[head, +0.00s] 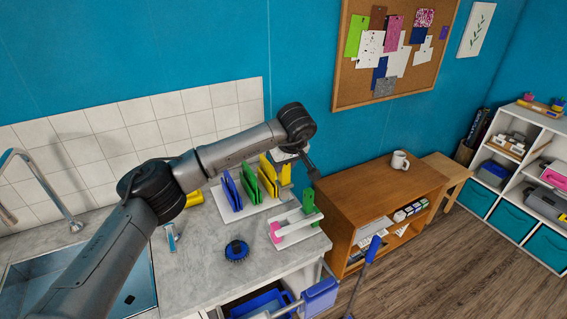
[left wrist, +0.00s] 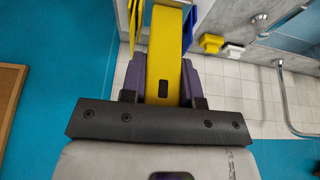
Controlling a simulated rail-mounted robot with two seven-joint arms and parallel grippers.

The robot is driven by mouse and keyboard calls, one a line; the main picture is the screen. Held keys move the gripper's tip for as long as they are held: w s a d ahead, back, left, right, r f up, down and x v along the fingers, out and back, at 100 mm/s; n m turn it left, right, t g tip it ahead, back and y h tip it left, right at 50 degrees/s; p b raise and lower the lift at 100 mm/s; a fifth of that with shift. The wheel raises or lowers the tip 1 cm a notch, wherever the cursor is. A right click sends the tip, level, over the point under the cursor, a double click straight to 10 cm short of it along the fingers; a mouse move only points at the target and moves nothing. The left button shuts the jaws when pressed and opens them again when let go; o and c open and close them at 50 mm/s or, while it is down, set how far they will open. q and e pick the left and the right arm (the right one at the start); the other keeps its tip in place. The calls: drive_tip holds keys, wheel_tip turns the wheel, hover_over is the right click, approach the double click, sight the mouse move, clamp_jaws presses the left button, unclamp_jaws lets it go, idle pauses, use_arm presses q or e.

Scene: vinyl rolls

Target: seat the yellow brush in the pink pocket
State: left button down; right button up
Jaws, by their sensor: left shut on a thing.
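My left gripper (head: 286,162) is partly hidden behind my own arm in the head view. In the left wrist view it (left wrist: 164,85) is shut on the yellow brush (left wrist: 166,45), a long yellow piece held between purple-grey fingers. In the head view the yellow brush (head: 286,175) shows just below the gripper, above the counter's far side. The pink pocket (head: 277,232) is at the near left end of a white holder (head: 296,233) on the counter. The gripper and brush are beyond the pink pocket and apart from it. My right gripper is not in view.
A white rack with upright blue (head: 231,190), green (head: 250,187) and yellow (head: 268,178) pieces stands left of the holder. A green upright piece (head: 308,200) is at the holder's far end. A round blue brush (head: 237,250) lies nearer. A sink (head: 140,285) is at left.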

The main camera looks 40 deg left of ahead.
sight(284, 185)
use_arm(q)
drive_tip(key=shift+f+b, duration=0.75)
drive_tip(key=shift+f, duration=1.15)
drive_tip(key=shift+f+b, duration=0.6)
drive_tip(key=shift+f, duration=1)
drive_tip(key=shift+f, duration=0.15)
drive_tip(key=shift+f, duration=0.35)
drive_tip(key=shift+f, duration=0.15)
drive_tip(key=shift+f, duration=0.15)
drive_tip(key=shift+f+b, duration=0.3)
